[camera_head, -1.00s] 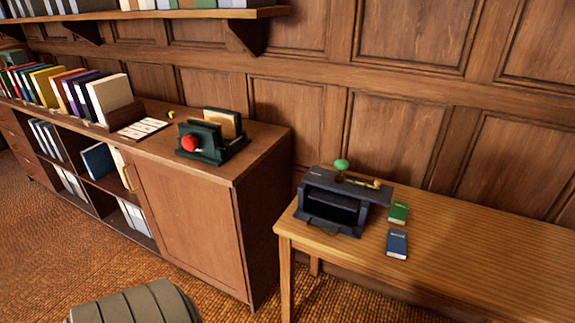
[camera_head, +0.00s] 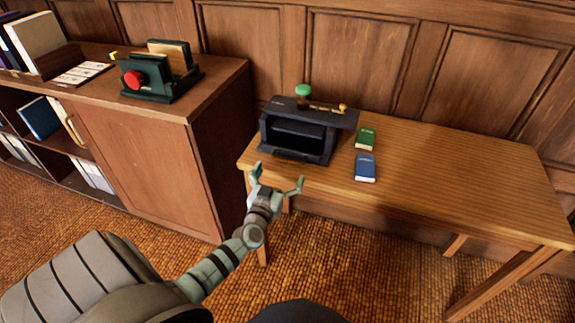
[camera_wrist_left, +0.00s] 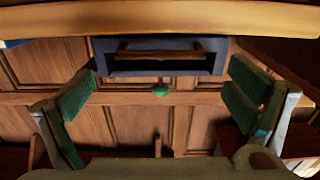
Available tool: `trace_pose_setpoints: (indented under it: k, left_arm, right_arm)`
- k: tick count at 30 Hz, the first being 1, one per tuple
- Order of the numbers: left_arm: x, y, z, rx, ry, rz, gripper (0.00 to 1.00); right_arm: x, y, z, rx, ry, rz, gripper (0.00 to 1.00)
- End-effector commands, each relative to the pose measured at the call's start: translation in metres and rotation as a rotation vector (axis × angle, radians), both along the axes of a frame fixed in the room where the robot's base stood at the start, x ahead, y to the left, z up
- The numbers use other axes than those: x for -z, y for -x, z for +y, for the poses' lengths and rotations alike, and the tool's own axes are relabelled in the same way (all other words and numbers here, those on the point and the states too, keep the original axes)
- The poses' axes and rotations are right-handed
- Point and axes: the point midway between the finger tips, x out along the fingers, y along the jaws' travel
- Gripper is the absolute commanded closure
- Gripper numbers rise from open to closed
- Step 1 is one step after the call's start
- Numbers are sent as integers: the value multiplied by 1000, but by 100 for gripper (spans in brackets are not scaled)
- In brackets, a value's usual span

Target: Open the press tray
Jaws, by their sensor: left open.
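The press (camera_head: 272,127) is a dark blue-grey box with a green knob (camera_head: 303,90) on top, near the left end of the wooden table. Its front has a dark opening, with the low tray front (camera_head: 300,156) along its bottom. In the left wrist view the picture looks upside down; the press (camera_wrist_left: 103,62) shows between the fingers with a brown bar (camera_wrist_left: 160,53) across its front. My left gripper (camera_head: 278,178) is open and empty, in front of the press near the table's front edge, apart from the tray. My right gripper is not in view.
A green book (camera_head: 366,138) and a blue book (camera_head: 365,168) lie right of the press. The table's (camera_head: 460,180) right part is clear. A wooden cabinet (camera_head: 150,165) at left carries a dark green device with a red knob (camera_head: 133,80).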

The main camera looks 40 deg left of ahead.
Motion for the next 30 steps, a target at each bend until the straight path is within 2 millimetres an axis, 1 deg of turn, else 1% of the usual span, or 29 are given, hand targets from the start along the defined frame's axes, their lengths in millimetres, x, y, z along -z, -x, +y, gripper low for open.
trace_pose_setpoints:
  k: [1,3,7,12,19,20,30]
  left_arm:
    - [5,-13,4,-1,-1,-3,2]
    - [5,-28,10,0,1,-1,2]
    - [5,-48,16,1,-1,1,2]
    - [3,-58,20,1,1,2,2]
    - [1,-59,20,2,1,3,2]
    - [1,-59,20,2,1,3,5]
    - [1,-59,19,3,-1,3,59]
  right_arm:
    - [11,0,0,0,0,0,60]
    - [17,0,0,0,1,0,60]
    - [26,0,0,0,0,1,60]
    - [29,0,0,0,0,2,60]
    - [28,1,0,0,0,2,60]
    - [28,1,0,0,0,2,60]
    - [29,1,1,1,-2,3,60]
